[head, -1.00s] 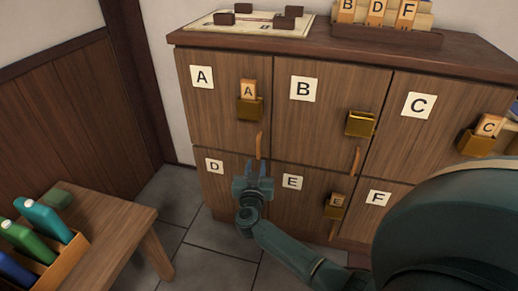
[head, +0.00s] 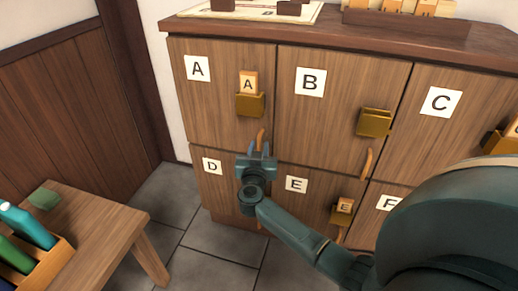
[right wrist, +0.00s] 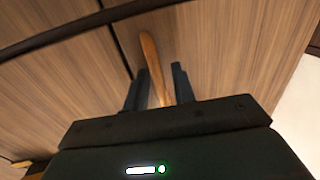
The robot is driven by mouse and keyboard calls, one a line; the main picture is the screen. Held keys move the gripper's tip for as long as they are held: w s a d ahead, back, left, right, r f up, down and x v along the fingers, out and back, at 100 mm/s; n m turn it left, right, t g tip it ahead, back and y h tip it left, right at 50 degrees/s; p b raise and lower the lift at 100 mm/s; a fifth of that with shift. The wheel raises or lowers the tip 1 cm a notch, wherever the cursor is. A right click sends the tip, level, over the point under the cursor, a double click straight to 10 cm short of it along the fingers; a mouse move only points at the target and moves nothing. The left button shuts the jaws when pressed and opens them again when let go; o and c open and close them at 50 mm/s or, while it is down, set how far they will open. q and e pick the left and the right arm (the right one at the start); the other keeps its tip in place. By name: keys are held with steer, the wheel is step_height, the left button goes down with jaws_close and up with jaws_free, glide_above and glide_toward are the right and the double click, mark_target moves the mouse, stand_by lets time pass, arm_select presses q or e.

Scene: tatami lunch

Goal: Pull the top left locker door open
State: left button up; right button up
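The top left locker door (head: 210,100) carries the letter A and is shut flush with the cabinet. A gold holder (head: 250,104) on it holds a wooden A tag (head: 248,82). Its wooden handle (head: 261,138) is upright near the door's lower right edge. My right gripper (head: 262,150) is at the handle's lower end. In the right wrist view the two dark fingers (right wrist: 158,88) stand apart, with the handle (right wrist: 149,52) running between them and a gap visible on the right side. My left gripper does not show.
Doors B (head: 340,110), C (head: 450,110), D (head: 205,180) and E (head: 310,205) surround it, all shut. A low wooden table (head: 95,230) with a crate of bottles (head: 45,265) stands at left. Grey floor tiles (head: 185,215) are clear between table and cabinet.

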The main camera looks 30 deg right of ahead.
steer(key=shift+c, duration=0.5)
jaws_close()
